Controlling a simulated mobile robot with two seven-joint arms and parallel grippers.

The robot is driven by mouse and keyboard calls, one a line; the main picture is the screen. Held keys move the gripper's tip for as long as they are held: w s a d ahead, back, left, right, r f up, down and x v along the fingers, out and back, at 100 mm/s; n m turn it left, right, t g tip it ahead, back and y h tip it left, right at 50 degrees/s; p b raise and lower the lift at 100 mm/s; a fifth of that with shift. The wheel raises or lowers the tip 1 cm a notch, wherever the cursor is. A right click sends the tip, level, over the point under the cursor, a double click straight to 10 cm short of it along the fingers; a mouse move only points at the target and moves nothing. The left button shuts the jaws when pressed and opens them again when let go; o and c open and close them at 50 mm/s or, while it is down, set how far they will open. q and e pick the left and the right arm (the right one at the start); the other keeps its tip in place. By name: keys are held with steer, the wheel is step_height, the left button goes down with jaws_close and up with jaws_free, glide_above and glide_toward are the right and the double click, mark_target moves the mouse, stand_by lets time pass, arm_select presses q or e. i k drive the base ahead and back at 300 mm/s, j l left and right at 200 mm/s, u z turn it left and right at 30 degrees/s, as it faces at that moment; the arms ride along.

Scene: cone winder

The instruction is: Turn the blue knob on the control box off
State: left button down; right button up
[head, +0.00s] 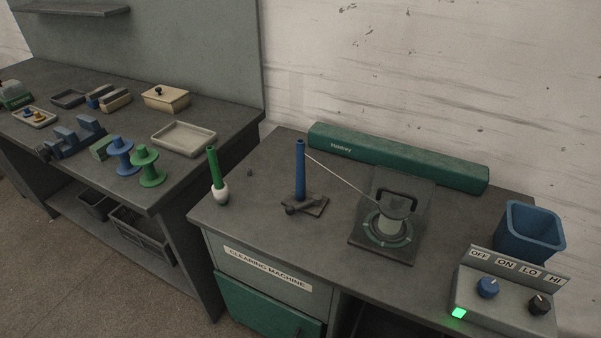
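The control box (468,301) is a grey box at the front right of the machine table. Its raised back plate (514,266) reads OFF, ON, LO, HI. The blue knob (487,288) sits on the left part of its top, below the OFF and ON labels. I cannot clearly tell which way its pointer faces. A black knob (539,304) sits to its right, below LO and HI. A green light (459,313) glows on the box's front left. Neither of my grippers shows in the head view.
A blue bin (530,232) stands right behind the control box. A long green housing (398,158) lies at the back. Spools and trays cover the left bench.

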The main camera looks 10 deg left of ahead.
mark_target(487, 287)
steer(key=z, duration=1.2)
